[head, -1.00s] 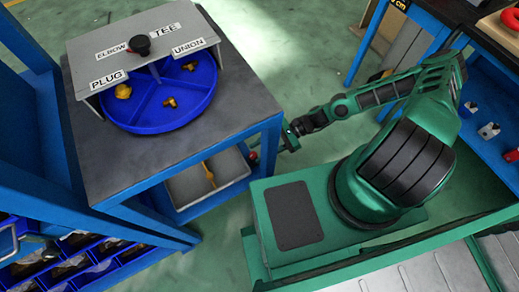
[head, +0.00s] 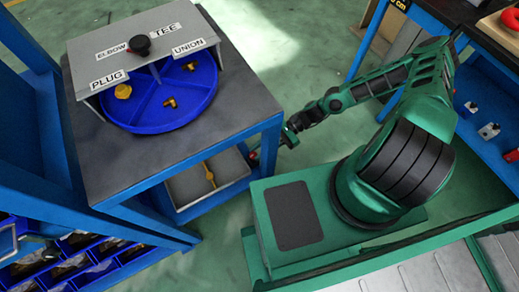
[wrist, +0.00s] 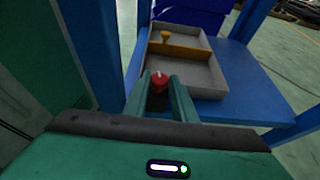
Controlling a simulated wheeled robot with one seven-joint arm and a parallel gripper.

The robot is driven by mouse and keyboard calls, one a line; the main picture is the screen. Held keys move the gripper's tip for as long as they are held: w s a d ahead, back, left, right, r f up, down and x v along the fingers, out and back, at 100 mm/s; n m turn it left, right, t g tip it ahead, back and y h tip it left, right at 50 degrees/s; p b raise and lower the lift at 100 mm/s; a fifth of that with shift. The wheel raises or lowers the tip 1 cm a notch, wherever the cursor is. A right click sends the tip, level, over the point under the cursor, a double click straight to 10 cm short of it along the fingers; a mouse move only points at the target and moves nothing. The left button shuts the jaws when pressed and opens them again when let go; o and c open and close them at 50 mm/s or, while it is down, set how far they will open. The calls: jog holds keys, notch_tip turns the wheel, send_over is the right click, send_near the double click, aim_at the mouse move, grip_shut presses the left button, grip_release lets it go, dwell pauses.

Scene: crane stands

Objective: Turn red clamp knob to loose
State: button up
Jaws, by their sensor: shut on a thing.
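The red clamp knob (wrist: 160,81) shows between the two green fingers of my gripper (wrist: 160,92) in the wrist view. The fingers are shut on it. A pale mark shows on its top. The knob sits in front of a grey tray (wrist: 208,80) on the lower shelf. In the head view my gripper (head: 284,140) is at the right side of the blue bench frame, and the red knob (head: 254,155) is partly visible there. Which setting the knob points to cannot be read.
The grey tray has a yellow-brown divider (wrist: 178,48) and a yellow fitting (wrist: 165,37). Above stands a bench with a blue round sorter (head: 160,105) under a grey labelled cover (head: 100,60). Blue bench legs (wrist: 92,50) stand close to my gripper. Blue bins (head: 70,265) are at lower left.

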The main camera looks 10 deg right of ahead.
aim_at(253, 153)
jog(key=n+g+h, duration=0.1)
jog(key=n+g, duration=0.1)
jog(key=w+n+g+h, duration=0.1)
jog(key=n+g, duration=0.1)
jog(key=shift+w+a, duration=0.1)
jog(key=shift+a, duration=0.1)
jog(key=n+g+h, duration=0.3)
jog(key=shift+w+a+n, duration=0.3)
jog(key=shift+w+a, duration=0.05)
jog(key=n+g+h, duration=0.1)
jog(key=n+h, duration=0.1)
jog(key=a+n+g+h, duration=0.1)
jog(key=n+h, duration=0.3)
jog(key=shift+w+a+g+h, duration=0.2)
jog(key=shift+w+g+h, duration=0.05)
jog(key=shift+g+h, duration=0.15)
jog(key=o, duration=1)
jog(key=shift+o, duration=0.2)
jog(key=shift+s, duration=0.1)
jog(key=a+v, duration=0.1)
jog(key=v, duration=0.9)
jog(key=shift+w+d, duration=0.45)
